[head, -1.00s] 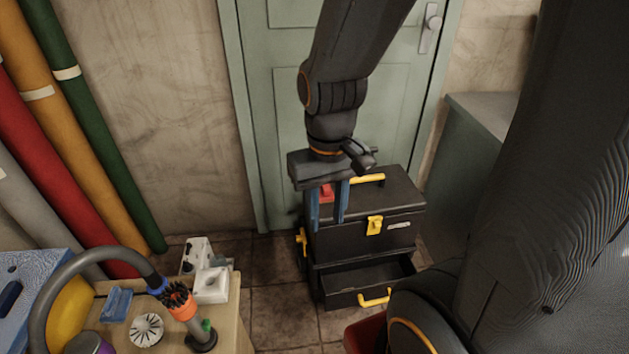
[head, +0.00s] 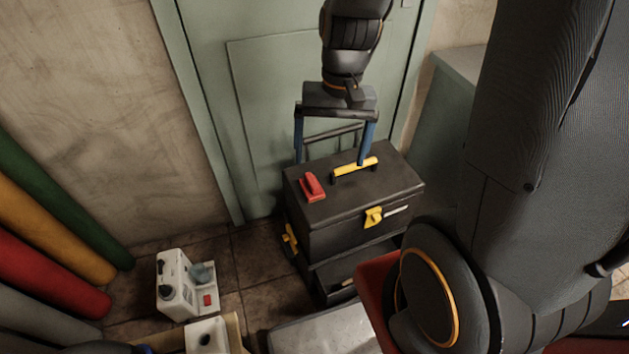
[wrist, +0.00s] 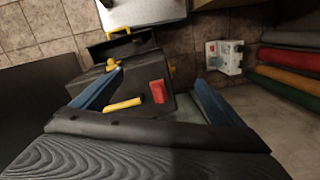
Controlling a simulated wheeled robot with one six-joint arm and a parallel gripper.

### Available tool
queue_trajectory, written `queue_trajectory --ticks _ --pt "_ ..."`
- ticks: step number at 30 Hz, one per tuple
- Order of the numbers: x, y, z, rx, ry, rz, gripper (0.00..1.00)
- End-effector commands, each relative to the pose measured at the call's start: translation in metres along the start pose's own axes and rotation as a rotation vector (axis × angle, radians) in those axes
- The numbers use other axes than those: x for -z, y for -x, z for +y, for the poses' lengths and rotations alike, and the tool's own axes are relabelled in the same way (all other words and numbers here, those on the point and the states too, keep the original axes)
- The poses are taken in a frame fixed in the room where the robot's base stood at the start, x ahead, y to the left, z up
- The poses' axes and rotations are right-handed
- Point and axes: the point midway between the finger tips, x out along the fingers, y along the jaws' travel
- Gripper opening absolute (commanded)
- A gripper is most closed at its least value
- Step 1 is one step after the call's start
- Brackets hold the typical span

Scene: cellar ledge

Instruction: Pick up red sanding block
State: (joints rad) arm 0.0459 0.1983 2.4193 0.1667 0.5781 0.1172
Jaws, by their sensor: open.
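The red sanding block (head: 312,187) lies on the left part of the black toolbox lid (head: 375,200), left of the lid's yellow handle (head: 355,167). My gripper (head: 331,163) is open, with its blue fingers spread wide above and behind the block in the head view. The wrist view shows the block (wrist: 158,91) in the gap between the fingers (wrist: 158,78), with nothing held. The yellow handle (wrist: 123,105) lies nearer the left finger there. The block's whole top shows in both views.
A drawer under the toolbox (head: 345,275) stands open. A white device (head: 183,285) is on the left. Coloured rolls (head: 60,225) lean at the left wall, and a green door (head: 270,90) is close behind the toolbox. A grey cabinet (head: 440,110) stands right.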

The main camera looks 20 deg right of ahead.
Motion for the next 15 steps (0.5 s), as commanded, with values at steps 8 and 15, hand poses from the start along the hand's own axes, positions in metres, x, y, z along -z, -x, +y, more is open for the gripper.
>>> queue_trajectory --ticks 8,15 --pt "0.070 -0.055 -0.012 0.097 -0.459 -0.097 0.92" --pt "0.123 -0.120 -0.008 0.162 -0.850 -0.175 0.92"
